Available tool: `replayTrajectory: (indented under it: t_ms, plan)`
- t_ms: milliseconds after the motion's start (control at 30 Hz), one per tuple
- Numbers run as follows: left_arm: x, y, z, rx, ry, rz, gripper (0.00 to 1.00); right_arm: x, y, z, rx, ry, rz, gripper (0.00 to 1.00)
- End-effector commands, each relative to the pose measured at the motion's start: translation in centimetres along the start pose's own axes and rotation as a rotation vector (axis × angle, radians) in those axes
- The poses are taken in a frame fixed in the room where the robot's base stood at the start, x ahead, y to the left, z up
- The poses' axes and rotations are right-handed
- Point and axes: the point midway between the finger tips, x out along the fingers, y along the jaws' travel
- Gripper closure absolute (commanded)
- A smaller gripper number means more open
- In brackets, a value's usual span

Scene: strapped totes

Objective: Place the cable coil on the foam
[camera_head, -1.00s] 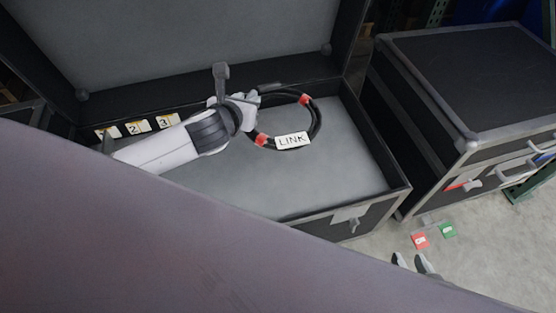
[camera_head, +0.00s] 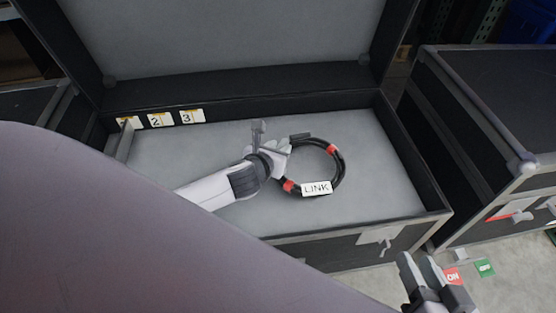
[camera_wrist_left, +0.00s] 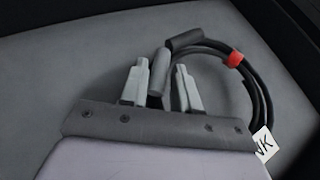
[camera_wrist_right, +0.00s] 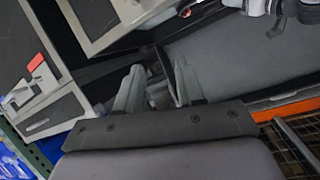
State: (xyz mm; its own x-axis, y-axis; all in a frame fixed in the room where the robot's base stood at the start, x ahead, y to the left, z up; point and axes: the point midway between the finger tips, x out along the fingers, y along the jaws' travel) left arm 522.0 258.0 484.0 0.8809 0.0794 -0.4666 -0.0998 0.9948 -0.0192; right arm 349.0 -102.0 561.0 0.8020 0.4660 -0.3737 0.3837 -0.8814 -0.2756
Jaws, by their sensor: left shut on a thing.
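The black cable coil (camera_head: 341,172) has red bands and a white LINK tag (camera_head: 316,188). It is over the grey foam (camera_head: 210,150) inside the open case, right of the middle. My left gripper (camera_head: 285,150) is shut on the coil's left side. In the left wrist view a cable end stands between its fingers (camera_wrist_left: 163,85), and the coil (camera_wrist_left: 250,85) curves off to the right. Whether the coil touches the foam is hard to tell. My right gripper (camera_head: 424,272) is open and empty, outside the case's front right corner.
The raised case lid (camera_head: 230,45) stands behind the foam. Number cards (camera_head: 160,120) line the back left wall. A second dark case (camera_head: 480,110) is at the right. Red (camera_head: 453,276) and green (camera_head: 485,268) tags show near my right gripper. The foam's left part is clear.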

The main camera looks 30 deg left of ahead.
Motion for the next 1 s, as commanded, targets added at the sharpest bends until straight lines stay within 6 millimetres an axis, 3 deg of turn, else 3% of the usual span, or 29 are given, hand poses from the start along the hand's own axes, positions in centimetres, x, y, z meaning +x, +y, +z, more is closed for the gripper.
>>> replayTrajectory:
  t_ms: [167,533,567,633,1000]
  plan:
    - [1.4,0.0,-2.6,-0.002,-0.001,-0.001,1.0,0.9,-0.6,0.5,0.038,0.022,-0.047,0.62]
    - [1.5,0.1,-2.8,-0.001,-0.001,0.0,1.0,0.8,-0.8,0.2,0.043,0.025,-0.054,0.62]
    - [1.5,0.1,-3.0,0.0,0.002,0.001,0.66,0.8,-0.8,0.2,0.043,0.026,-0.053,0.62]
    - [1.5,0.1,-2.9,0.0,0.001,0.001,0.44,0.8,-0.8,0.2,0.043,0.026,-0.053,0.62]
    - [1.2,0.1,-2.6,0.001,0.001,0.0,0.44,0.8,-0.9,0.0,0.044,0.026,-0.054,0.62]
